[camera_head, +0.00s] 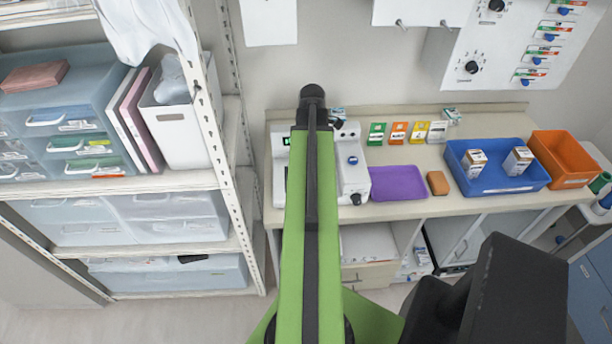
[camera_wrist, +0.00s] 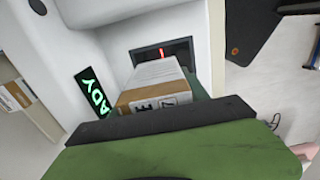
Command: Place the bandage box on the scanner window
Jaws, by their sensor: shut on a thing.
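The bandage box (camera_wrist: 157,76) is white with a brown band and dark print, and is seen in the wrist view. My gripper (camera_wrist: 160,118) is shut on it. The scanner window (camera_wrist: 146,55) is a dark opening with a small red line, set in the white scanner (camera_wrist: 200,28). The box's far end overlaps the window's lower part in this view; I cannot tell whether they touch. A black display (camera_wrist: 94,94) beside it shows green letters, partly cut off. In the head view my arm hides the middle of the white scanner (camera_head: 352,165) and the held box.
On the counter right of the scanner are a purple tray (camera_head: 397,184), a brown block (camera_head: 438,183) and a blue bin (camera_head: 484,180) with two boxes. An orange bin (camera_head: 563,160) stands further right. Small coloured cards line the back. A shelf rack (camera_head: 222,165) stands close on the left.

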